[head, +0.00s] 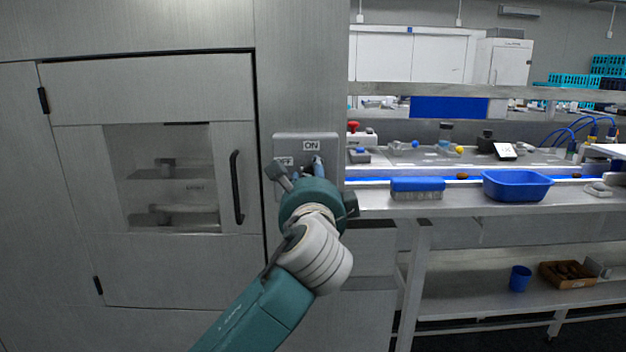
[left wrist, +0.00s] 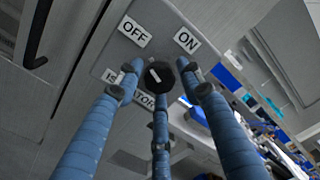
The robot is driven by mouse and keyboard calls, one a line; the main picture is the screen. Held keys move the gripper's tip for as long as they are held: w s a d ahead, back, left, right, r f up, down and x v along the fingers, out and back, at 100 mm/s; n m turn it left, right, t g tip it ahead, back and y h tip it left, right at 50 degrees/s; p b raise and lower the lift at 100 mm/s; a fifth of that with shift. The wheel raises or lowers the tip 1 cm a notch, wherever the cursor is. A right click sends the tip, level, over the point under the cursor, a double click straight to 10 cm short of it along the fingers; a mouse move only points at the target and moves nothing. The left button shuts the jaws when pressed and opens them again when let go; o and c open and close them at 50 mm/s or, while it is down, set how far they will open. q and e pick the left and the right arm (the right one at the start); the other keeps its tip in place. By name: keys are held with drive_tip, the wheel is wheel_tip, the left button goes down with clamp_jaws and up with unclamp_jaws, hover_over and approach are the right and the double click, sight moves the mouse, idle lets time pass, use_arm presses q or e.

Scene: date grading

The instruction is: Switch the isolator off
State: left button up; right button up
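The isolator is a grey box (head: 292,140) on the steel panel, with an ON label and a partly hidden OFF label. In the left wrist view its black round knob (left wrist: 158,76) carries a short white mark, with the OFF label (left wrist: 135,31) at upper left and the ON label (left wrist: 187,40) at upper right. My left gripper (head: 307,170) is in front of the box and hides the knob in the head view. In the left wrist view its blue fingers (left wrist: 159,82) stand apart around the knob; small gaps seem to show, and contact is unclear. My right gripper is not in view.
A steel cabinet door with a window and a black handle (head: 237,187) is left of the isolator. To the right, a bench holds a blue brush (head: 417,184) and a blue tub (head: 516,187). A lower shelf carries a blue cup (head: 520,278) and a brown box (head: 567,275).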

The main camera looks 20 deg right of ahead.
use_arm(q)
drive_tip(key=shift+o, duration=0.9)
drive_tip(key=shift+a, duration=0.3)
drive_tip(key=v, duration=1.2)
drive_tip(key=shift+r, duration=0.1)
